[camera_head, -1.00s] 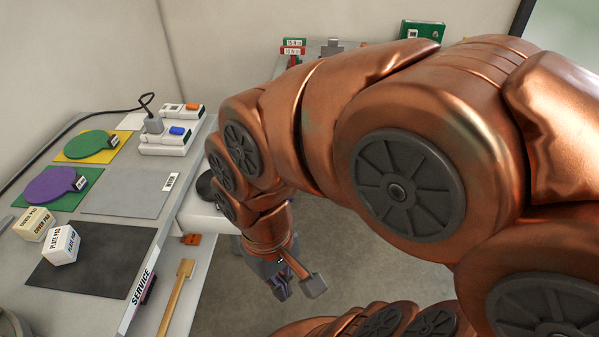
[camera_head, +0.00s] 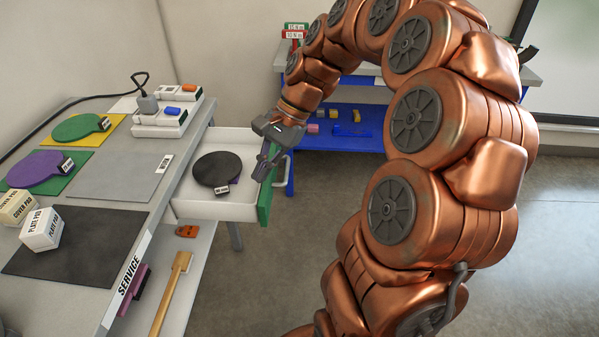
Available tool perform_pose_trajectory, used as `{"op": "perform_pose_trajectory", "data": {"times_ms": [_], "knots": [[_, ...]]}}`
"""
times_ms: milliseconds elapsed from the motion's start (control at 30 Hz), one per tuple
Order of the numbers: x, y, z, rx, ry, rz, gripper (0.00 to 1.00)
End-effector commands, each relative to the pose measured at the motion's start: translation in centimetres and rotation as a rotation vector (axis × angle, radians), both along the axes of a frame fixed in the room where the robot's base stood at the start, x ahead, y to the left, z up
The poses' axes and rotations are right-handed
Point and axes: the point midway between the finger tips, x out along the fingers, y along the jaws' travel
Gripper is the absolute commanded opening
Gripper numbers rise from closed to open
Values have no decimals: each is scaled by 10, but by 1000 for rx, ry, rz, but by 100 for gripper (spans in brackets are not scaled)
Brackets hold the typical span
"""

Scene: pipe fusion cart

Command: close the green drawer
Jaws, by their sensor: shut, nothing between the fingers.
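The green drawer is a white drawer (camera_head: 215,211) with a green front (camera_head: 265,197), pulled out from the right side of the grey workbench. A light bar handle (camera_head: 284,166) is on its front. A dark round paddle (camera_head: 217,169) with a label lies inside the drawer. My gripper (camera_head: 263,172) is shut and empty, pointing down at the far part of the green front. Whether it touches the front or handle I cannot tell.
The bench top holds a green paddle (camera_head: 80,127), a purple paddle (camera_head: 34,169), labelled pad boxes (camera_head: 41,229) and white units (camera_head: 160,121). A wooden-handled tool (camera_head: 171,291) lies below. A blue shelf (camera_head: 349,141) stands behind. Floor right of the drawer is clear.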

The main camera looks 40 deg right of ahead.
Motion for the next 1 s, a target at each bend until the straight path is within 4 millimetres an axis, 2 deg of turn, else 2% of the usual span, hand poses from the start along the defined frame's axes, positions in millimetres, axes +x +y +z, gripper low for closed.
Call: {"op": "perform_pose_trajectory", "data": {"times_ms": [33,200,400,533,633,733,867,1000], "knots": [[12,-20,-12,33,14,-85,0],[38,-90,-35,152,72,-375,0],[46,-181,-68,285,140,-698,0],[41,-227,-84,350,172,-854,0],[36,-249,-94,382,191,-928,0],[34,-260,-98,398,200,-967,0],[36,-260,-103,404,203,-978,0],[44,-248,-113,405,207,-973,0]]}}
